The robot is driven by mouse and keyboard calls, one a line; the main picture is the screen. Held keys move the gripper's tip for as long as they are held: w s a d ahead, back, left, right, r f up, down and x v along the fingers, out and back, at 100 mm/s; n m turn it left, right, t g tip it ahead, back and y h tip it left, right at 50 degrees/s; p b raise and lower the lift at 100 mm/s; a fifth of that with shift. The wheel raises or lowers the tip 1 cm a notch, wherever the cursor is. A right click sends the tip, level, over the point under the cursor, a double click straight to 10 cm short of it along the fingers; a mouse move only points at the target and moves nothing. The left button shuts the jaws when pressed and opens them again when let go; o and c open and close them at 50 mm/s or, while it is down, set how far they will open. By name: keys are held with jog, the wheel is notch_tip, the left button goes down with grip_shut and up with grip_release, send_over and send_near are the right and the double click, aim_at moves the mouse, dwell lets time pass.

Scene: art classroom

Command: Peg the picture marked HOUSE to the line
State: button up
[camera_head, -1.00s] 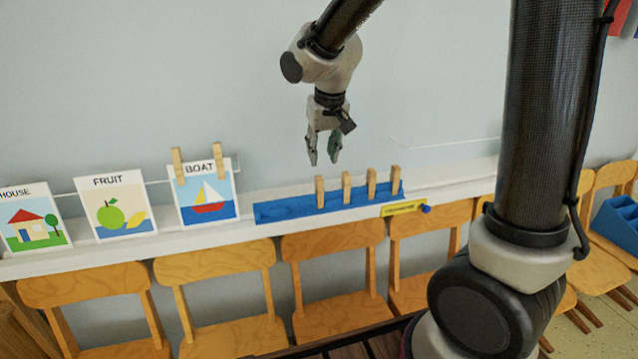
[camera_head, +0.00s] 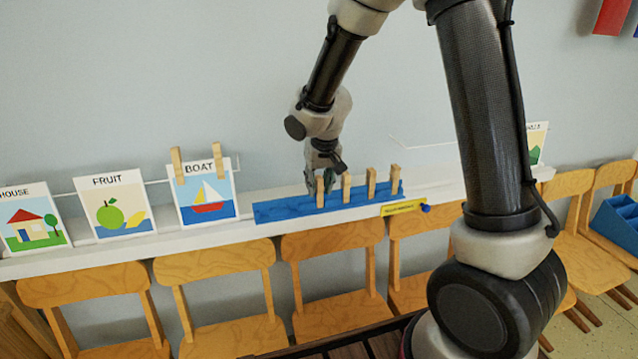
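The picture marked HOUSE (camera_head: 33,218) stands at the far left of the white shelf, partly cut by the frame edge, with no peg on it. The line (camera_head: 160,181) runs behind the pictures. Several wooden pegs stand upright in a row on a blue holder (camera_head: 280,208); one is the leftmost peg (camera_head: 320,192). My gripper (camera_head: 320,188) is lowered at this peg, one finger on each side of it. Whether the fingers touch the peg is too small to tell. The picture marked BOAT (camera_head: 206,200) hangs from the line by two pegs.
The picture marked FRUIT (camera_head: 116,208) stands between HOUSE and BOAT, without pegs. Wooden chairs (camera_head: 214,265) line the shelf below. Another picture (camera_head: 537,141) shows partly behind my arm.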

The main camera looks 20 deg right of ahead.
jog(key=c, duration=0.5)
jog(key=shift+r, duration=3.1)
jog(key=shift+s, duration=0.15)
jog(key=shift+s+r, duration=0.25)
jog(key=shift+s, duration=0.95)
jog(key=shift+s+r, duration=0.25)
jog(key=shift+s, duration=0.95)
